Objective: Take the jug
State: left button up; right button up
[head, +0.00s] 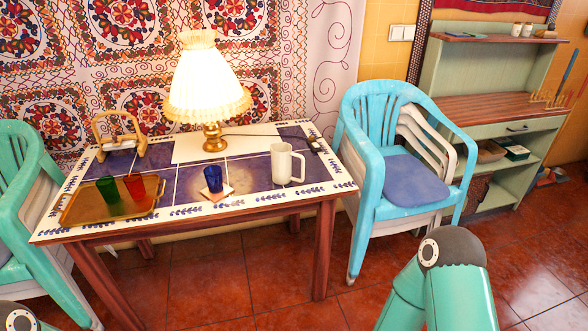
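A cream-white jug (283,164) with its handle on the right stands upright on the right part of the tiled table (250,181). Nothing touches it. My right arm shows only as a teal link with a dark cap at the bottom right, well below and to the right of the table. A small part of my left arm shows at the bottom left corner. Neither gripper is in view.
A lit lamp (207,90) stands behind the jug, with a blue cup (214,179) to its left. A tray (80,207) holds green (108,189) and red (135,186) cups. Blue chairs (395,150) stand right of the table, teal chairs (30,180) left. Open floor lies in front.

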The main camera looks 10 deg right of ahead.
aim_at(289, 166)
jog(key=z, duration=0.05)
jog(key=i, duration=1)
jog(key=u, duration=0.05)
